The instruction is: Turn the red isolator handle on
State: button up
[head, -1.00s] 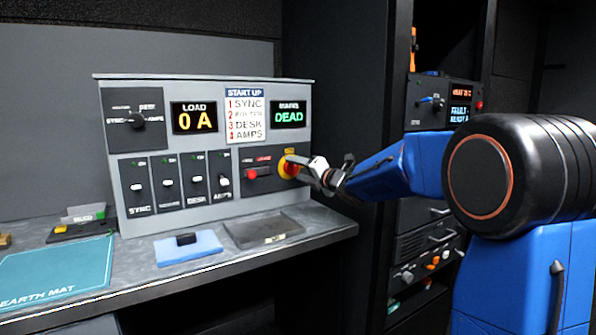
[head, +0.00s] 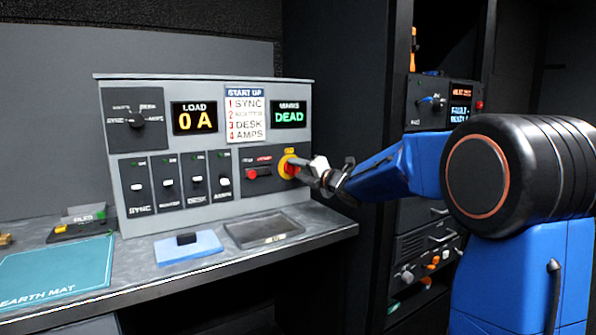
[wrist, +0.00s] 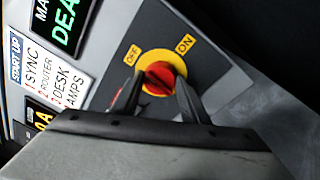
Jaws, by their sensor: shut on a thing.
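The red isolator handle (head: 290,169) sits on a round yellow plate (head: 284,160) at the right of the grey panel. In the wrist view the red handle (wrist: 160,77) lies between my gripper's two dark fingers, with the yellow plate (wrist: 152,57) around it. The OFF label (wrist: 132,56) is at the plate's upper left and the ON label (wrist: 186,44) at its upper right. My gripper (head: 299,171) is shut on the handle, reaching in from the right. The fingers hide part of the handle, so its exact pointing is hard to tell.
The grey panel (head: 215,83) has several switches, a LOAD display (head: 194,117) reading 0 A and a MAINS display (head: 288,114) reading DEAD.

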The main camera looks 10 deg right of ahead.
jog(key=m, duration=0.4)
jog(key=shift+f+t, duration=0.15)
jog(key=shift+t, duration=0.15)
jog(key=m, duration=0.5)
jog(key=shift+f+t, duration=0.1)
jog(key=shift+t, duration=0.2)
jog(key=m+h, duration=0.1)
jog(key=m, duration=0.4)
jog(key=shift+a+f, duration=0.1)
jog(key=shift+s+m+t+h, duration=0.1)
jog(key=shift+m+t+h, duration=0.25)
jog(key=shift+m, duration=1.55)
jog(key=o, duration=1.1)
jog(key=shift+c, duration=0.2)
